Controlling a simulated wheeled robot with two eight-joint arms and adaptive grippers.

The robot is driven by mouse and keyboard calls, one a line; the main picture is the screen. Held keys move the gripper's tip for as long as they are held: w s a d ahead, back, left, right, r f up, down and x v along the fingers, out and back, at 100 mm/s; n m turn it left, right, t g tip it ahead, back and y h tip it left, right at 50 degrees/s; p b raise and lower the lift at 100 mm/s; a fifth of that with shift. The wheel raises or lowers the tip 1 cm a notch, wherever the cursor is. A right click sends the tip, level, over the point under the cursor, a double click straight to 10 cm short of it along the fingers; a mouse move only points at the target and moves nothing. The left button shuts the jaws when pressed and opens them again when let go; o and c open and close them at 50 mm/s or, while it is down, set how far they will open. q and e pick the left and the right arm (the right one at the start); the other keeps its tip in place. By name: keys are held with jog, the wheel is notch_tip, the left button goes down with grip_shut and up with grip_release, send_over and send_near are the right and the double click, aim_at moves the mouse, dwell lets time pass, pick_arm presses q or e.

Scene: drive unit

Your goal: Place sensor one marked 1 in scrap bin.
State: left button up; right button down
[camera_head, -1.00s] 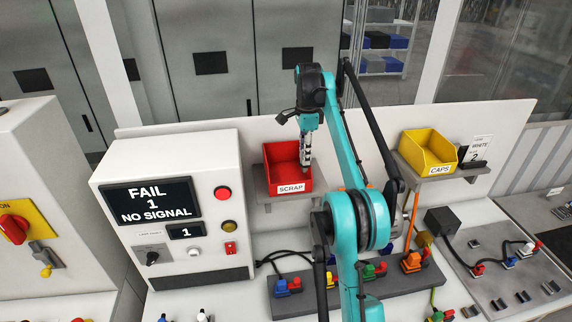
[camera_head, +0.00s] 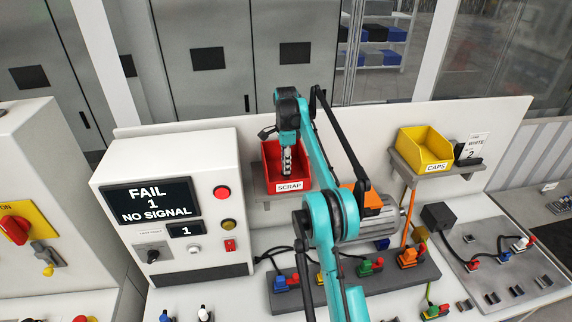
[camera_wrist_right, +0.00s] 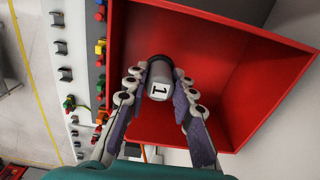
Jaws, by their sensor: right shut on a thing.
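The red scrap bin (camera_head: 299,176) sits on a small shelf on the back panel, with a SCRAP label on its front. It also fills much of the right wrist view (camera_wrist_right: 245,70). My right gripper (camera_head: 287,172) points down over the bin. My left gripper is not in view.
A test cabinet (camera_head: 165,255) reading FAIL 1 NO SIGNAL stands left of the bin. A yellow CAPS bin (camera_head: 425,148) sits on a shelf to the right. Several coloured connectors line a grey block (camera_head: 330,290) below. A motor (camera_head: 375,222) stands behind my arm.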

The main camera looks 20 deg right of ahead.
jog(key=shift+f, duration=0.15)
jog(key=c, duration=1.3)
grip_release()
notch_tip(320, 180, up, 5)
jog(key=shift+r+p, duration=0.1)
jog(key=shift+p, duration=0.55)
notch_tip(320, 180, up, 6)
jog(key=p, duration=0.5)
jog(key=shift+r+p, duration=0.65)
jog(key=shift+p, duration=0.3)
